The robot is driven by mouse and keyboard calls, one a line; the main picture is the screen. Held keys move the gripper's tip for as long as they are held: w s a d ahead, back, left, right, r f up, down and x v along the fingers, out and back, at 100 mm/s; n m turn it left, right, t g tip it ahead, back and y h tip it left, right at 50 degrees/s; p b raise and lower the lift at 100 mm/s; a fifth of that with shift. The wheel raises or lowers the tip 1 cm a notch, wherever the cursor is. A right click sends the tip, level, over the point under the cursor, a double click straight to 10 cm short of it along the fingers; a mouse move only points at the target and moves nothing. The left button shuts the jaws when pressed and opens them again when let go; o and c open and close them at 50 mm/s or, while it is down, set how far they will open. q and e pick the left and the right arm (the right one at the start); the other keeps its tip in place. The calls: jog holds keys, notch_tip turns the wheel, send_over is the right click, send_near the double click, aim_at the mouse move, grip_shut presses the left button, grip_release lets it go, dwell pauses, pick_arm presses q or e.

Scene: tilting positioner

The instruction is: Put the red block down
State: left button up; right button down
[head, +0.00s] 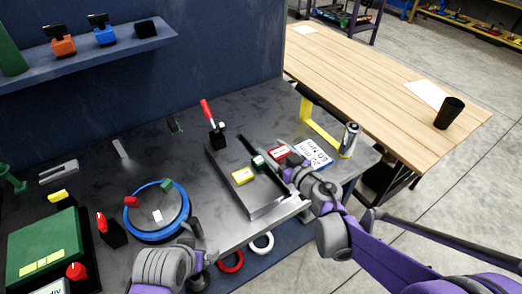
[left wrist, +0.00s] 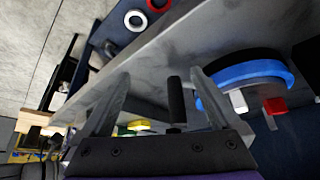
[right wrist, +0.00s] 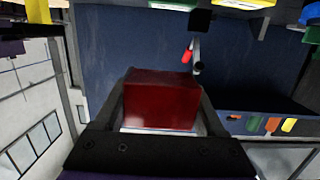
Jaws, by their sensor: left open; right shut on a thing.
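My right gripper (head: 285,164) is shut on a red block (head: 279,153), which it holds above the right part of the grey bench. In the right wrist view the red block (right wrist: 162,100) fills the space between the fingers. I cannot tell what lies directly below it. My left gripper (left wrist: 160,92) is open at the bench's front edge, with a black upright handle (left wrist: 176,100) showing between its fingers. A blue-rimmed round table (head: 159,211) carries another small red block (head: 131,202), a green block (head: 166,185) and a white block (head: 157,216).
A labelled white card (head: 313,153) and a metal cylinder (head: 349,140) stand on the right. A green box (head: 45,245) is at left. Bare bench shows behind the round table.

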aim_at(266, 165)
jog(key=shift+s+a+f, duration=0.1)
jog(key=shift+f, duration=2.25)
jog(key=shift+s+f, duration=0.1)
jog(key=shift+f, duration=2.25)
jog(key=shift+f, duration=0.1)
jog(key=shift+f+b, duration=0.1)
jog(key=shift+b, duration=0.2)
grip_release()
